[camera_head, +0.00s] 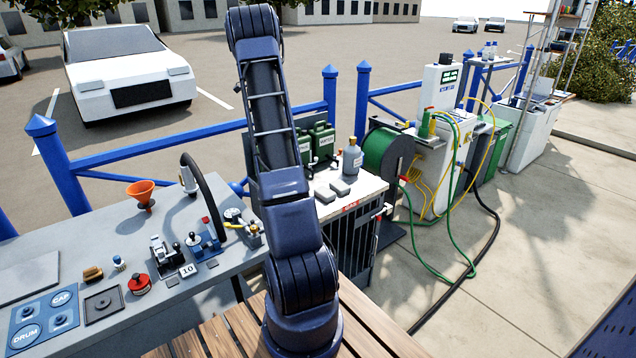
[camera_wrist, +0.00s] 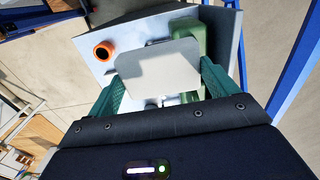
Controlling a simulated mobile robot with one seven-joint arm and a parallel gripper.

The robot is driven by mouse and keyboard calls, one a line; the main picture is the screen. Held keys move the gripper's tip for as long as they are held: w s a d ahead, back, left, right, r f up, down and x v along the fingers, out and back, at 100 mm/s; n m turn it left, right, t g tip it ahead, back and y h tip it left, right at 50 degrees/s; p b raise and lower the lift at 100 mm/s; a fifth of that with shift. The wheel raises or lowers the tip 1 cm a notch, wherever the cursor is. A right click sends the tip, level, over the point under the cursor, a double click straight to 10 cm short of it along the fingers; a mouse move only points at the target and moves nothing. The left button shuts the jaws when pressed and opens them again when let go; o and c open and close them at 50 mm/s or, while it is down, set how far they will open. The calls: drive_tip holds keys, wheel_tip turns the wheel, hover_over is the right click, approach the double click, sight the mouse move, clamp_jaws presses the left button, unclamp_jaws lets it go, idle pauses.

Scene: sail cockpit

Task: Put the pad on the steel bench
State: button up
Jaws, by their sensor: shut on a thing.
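My gripper (camera_wrist: 163,80) shows in the wrist view, with its two green fingers closed on a pale grey pad (camera_wrist: 158,68). The pad is a flat, roughly rectangular piece with rounded corners, gripped at its left and right edges. It hides part of what lies beyond it. A grey bench (camera_head: 95,238), which looks like the steel bench, stands at the left in the head view.
The bench carries an orange funnel (camera_head: 141,192), a red knobbed piece (camera_head: 139,285) and several small fixtures. Beyond the pad, the wrist view shows an orange ring-shaped thing (camera_wrist: 104,50) and a green thing (camera_wrist: 186,27).

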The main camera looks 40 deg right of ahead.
drive_tip(key=s+d, duration=0.8)
drive_tip(key=d, duration=0.4)
drive_tip(key=s+d, duration=0.8)
drive_tip(key=d, duration=0.3)
drive_tip(key=s+d, duration=0.8)
drive_tip(key=d, duration=0.4)
wheel_tip(320, 180, down, 32)
drive_tip(key=shift+a+r, duration=0.15)
drive_tip(key=o, duration=0.8)
wheel_tip(320, 180, up, 12)
